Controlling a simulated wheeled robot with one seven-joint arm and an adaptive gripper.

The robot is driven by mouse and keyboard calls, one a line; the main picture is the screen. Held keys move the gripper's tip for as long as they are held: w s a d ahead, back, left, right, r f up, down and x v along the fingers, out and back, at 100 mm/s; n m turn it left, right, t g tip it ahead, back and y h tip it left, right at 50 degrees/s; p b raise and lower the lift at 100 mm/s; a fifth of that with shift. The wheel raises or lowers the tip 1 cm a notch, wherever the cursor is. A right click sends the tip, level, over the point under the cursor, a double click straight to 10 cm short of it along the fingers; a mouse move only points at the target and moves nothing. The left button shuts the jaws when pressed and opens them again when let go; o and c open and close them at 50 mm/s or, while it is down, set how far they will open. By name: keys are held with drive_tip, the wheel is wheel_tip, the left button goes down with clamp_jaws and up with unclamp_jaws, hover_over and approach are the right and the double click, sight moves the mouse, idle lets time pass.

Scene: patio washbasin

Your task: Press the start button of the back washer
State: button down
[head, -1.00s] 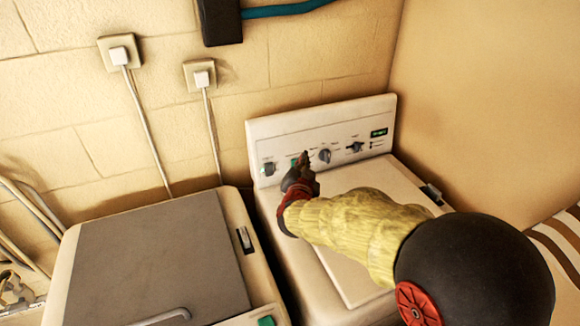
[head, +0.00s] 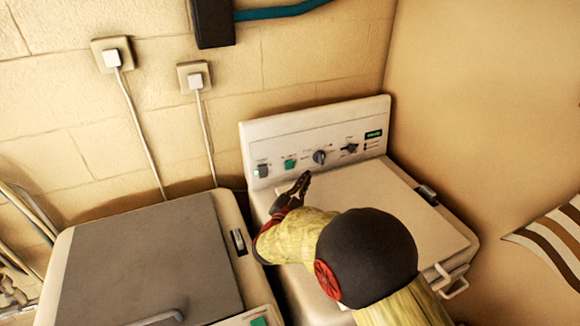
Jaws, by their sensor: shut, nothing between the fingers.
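The back washer (head: 366,188) is a white top-loading machine against the wall, with an upright control panel (head: 283,137) along its rear edge. On the panel are a grey switch with a small green light (head: 262,171) at the left, a green button (head: 290,163), a round dark knob (head: 319,157), another dark control (head: 349,148) and a green display (head: 373,134). I cannot read which is labelled start. My gripper (head: 304,177) is shut and empty. Its tips appear just in front of and below the panel, between the green button and the round knob, apart from the button.
A second machine (head: 228,216) with a grey lid stands at the left, close to the back washer. Two wall sockets (head: 110,57) with cords are above it. The side wall (head: 480,110) bounds the right, with a striped cloth (head: 550,245) there.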

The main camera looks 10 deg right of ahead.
sight(293, 168)
drive_tip(key=shift+w+a+f+b, duration=0.3)
drive_tip(key=shift+w+b, duration=0.1)
drive_tip(key=shift+w, duration=0.95)
drive_tip(key=shift+w+a+f+b, duration=0.25)
drive_tip(key=shift+w+b, duration=0.15)
drive_tip(key=shift+w, duration=0.95)
drive_tip(key=shift+w+a+f+b, duration=0.2)
drive_tip(key=shift+w+a+b, duration=0.15)
drive_tip(key=shift+w, duration=1)
drive_tip(key=shift+w, duration=0.1)
drive_tip(key=shift+w, duration=0.3)
